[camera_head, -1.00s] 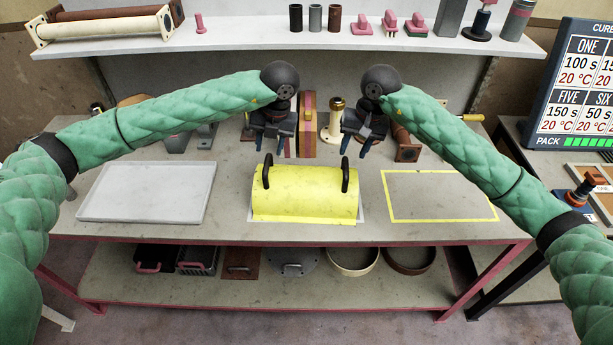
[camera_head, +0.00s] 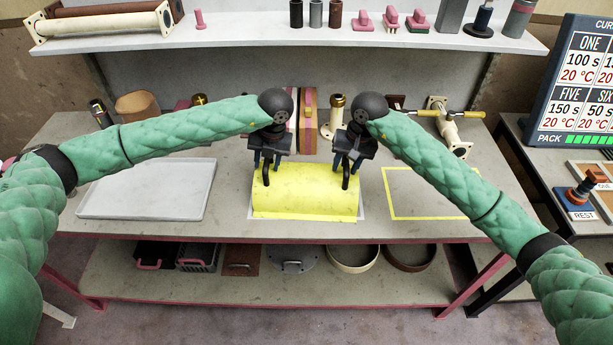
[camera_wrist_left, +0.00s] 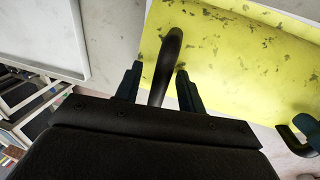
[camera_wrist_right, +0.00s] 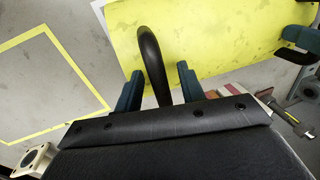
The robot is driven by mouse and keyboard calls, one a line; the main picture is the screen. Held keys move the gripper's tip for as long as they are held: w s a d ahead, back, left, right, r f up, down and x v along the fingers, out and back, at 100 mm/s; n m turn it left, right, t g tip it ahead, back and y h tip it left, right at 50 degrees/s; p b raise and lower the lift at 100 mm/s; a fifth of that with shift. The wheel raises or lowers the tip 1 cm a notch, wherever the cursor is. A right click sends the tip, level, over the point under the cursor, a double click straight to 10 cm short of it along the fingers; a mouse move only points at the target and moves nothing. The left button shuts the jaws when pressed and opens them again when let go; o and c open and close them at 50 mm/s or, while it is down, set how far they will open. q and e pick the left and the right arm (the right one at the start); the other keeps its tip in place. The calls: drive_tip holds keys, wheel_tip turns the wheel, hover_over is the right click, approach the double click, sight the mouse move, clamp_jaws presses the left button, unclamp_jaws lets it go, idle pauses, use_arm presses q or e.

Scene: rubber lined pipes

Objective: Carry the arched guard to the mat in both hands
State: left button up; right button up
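The yellow arched guard (camera_head: 305,197) lies on the bench in the middle, with a black handle near each end. My left gripper (camera_head: 266,163) is over the left handle (camera_wrist_left: 168,60); its fingers stand apart on either side of it. My right gripper (camera_head: 347,163) is over the right handle (camera_wrist_right: 150,55), its fingers likewise apart around it. Gaps show between fingers and handles. A pale, flat rectangular mat or tray with a slight rim (camera_head: 148,190) lies left of the guard. A yellow-outlined rectangle (camera_head: 430,219) is marked on the bench to the right.
A cream pipe fitting (camera_head: 452,135) lies at the back right. A shelf (camera_head: 250,40) runs above the bench. The bench front is clear.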

use_arm(q)
clamp_jaws()
use_arm(e)
clamp_jaws()
idle(1.2)
